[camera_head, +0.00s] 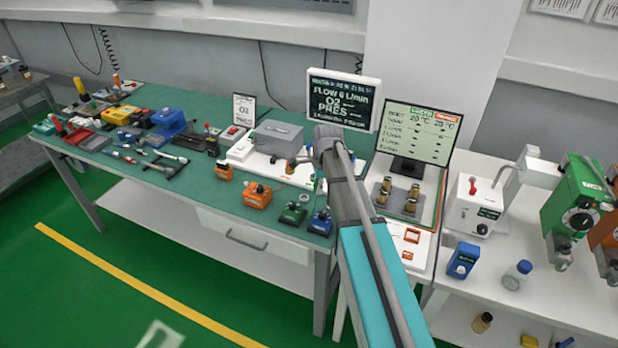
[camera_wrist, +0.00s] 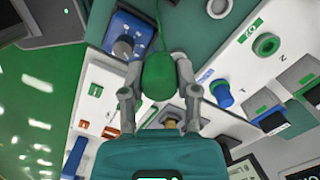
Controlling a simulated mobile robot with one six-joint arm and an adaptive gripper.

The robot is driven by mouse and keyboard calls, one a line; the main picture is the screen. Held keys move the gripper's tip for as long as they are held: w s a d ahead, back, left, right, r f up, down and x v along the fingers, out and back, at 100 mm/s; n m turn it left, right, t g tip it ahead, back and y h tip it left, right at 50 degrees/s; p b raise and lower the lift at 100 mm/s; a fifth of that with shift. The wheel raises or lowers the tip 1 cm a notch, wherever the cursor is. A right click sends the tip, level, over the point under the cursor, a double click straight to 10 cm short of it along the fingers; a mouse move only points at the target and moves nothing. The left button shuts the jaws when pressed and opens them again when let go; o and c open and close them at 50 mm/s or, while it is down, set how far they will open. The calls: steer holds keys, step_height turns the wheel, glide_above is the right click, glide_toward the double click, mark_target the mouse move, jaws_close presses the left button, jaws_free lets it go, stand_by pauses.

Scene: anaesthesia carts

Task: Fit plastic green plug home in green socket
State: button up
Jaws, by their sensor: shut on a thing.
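The green plug (camera_wrist: 158,78) is a rounded green body in the wrist view. My gripper (camera_wrist: 160,68) is shut on it, with one grey finger on each side. In the head view my arm hides the plug and most of my gripper, and I cannot make out the socket.
A blue unit (camera_wrist: 125,35) is close to the left finger. A monitor (camera_head: 345,98) stands behind.

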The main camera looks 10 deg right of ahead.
steer(key=shift+s+d+r+p, duration=0.2)
steer(key=shift+s+r, duration=0.1)
steer(key=shift+s, duration=0.4)
steer(key=shift+s+d+r+p, duration=0.25)
steer(key=shift+s+r, duration=0.1)
steer(key=shift+s, duration=0.3)
steer(key=shift+s+d+r+p, duration=0.2)
steer(key=shift+s+r, duration=0.1)
steer(key=shift+s, duration=0.4)
steer(key=shift+a, duration=0.1)
